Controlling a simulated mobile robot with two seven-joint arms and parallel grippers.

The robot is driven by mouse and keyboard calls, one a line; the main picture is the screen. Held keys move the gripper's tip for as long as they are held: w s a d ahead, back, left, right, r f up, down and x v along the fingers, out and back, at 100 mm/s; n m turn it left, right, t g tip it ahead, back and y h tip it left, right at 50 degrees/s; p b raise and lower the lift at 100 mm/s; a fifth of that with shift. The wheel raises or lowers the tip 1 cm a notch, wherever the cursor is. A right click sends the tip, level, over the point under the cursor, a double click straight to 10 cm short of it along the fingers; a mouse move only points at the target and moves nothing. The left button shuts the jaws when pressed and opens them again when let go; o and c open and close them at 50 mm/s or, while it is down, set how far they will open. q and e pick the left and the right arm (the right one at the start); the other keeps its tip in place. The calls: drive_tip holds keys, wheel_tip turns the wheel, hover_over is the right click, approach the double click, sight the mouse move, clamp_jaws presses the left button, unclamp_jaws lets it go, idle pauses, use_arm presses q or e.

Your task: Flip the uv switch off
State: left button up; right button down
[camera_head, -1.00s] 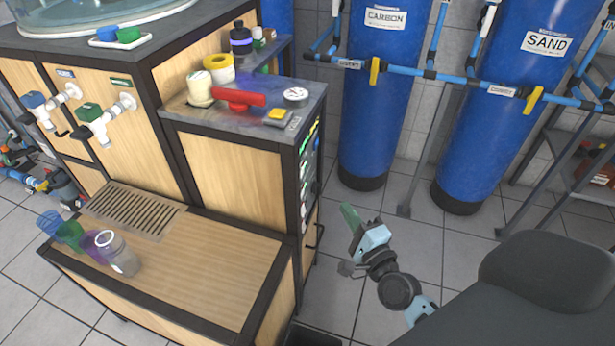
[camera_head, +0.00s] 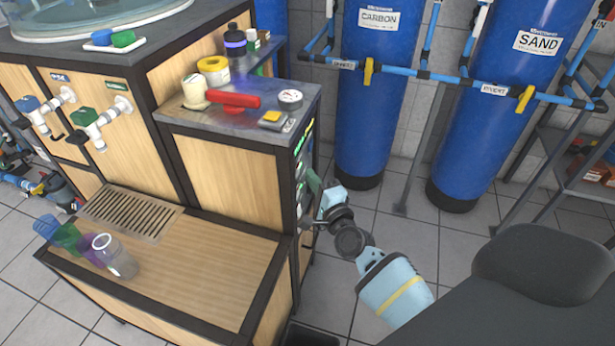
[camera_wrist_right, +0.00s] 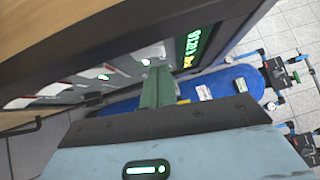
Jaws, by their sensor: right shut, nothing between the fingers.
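A narrow control panel (camera_head: 303,172) with a lit green display and small lights is on the right side of the wooden cabinet, seen edge-on in the head view. In the right wrist view the panel's green display (camera_wrist_right: 188,48) and glowing indicators are near the fingers. I cannot tell which part is the uv switch. My right gripper (camera_head: 314,182) is shut and empty beside the panel. Its green fingertips (camera_wrist_right: 157,85) point towards the panel in the right wrist view; whether they touch it is unclear. My left gripper is not in view.
The cabinet top holds a red-handled item (camera_head: 233,100), a gauge (camera_head: 290,97) and a yellow button box (camera_head: 273,118). Blue carbon (camera_head: 372,110) and sand (camera_head: 490,110) tanks stand behind. Tiled floor (camera_head: 410,235) is clear between them and the cabinet.

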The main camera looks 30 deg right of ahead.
drive_tip(key=shift+w+a+r, duration=0.1)
drive_tip(key=shift+w+a, duration=0.4)
drive_tip(key=shift+w, duration=0.05)
drive_tip(key=shift+w+a+r, duration=0.25)
drive_tip(key=shift+s, duration=0.1)
drive_tip(key=shift+d, duration=0.15)
